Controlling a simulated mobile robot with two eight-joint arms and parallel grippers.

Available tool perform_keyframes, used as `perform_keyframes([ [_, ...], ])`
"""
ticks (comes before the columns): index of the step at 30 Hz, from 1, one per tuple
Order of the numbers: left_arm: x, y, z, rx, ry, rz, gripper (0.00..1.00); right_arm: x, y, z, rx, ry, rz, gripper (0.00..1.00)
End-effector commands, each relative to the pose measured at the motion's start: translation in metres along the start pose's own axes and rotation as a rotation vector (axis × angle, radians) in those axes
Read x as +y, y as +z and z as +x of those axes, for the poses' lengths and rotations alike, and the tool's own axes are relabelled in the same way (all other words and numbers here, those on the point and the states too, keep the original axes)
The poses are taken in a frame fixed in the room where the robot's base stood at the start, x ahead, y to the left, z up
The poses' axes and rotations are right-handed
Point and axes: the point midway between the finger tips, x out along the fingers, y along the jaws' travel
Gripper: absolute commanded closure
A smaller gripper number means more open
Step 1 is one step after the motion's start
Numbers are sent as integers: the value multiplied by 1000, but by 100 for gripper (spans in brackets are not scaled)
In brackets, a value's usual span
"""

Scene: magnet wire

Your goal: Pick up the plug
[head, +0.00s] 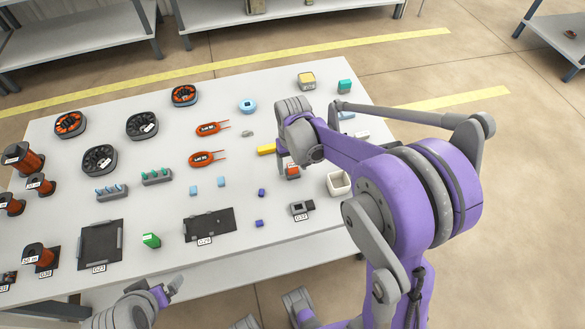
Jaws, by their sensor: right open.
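I cannot tell for sure which small part is the plug. A small orange-red block (292,171) on the table lies just below my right gripper (287,158), partly covered by it. A yellow block (266,149) lies just left of that gripper. My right gripper points down over the table and is open; its fingertips are largely hidden by my wrist, and contact cannot be made out. My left gripper (176,286) is low at the table's front edge, away from the parts; its jaw opening is unclear.
A white open box (339,183) and a grey fixture (301,208) stand right of centre. Shelves stand behind.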

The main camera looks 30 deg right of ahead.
Motion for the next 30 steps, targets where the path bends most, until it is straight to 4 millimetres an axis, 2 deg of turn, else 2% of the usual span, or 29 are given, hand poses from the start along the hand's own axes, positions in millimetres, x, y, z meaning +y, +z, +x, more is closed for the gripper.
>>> perform_keyframes([
  [7,0,0,0,0,0,0,1,0,0,1,0,0,0,29],
  [19,0,0,0,0,0,0,1,0,0,1,0,0,1,100],
  [30,0,0,0,0,0,0,1,0,0,-3,0,0,1,100],
])
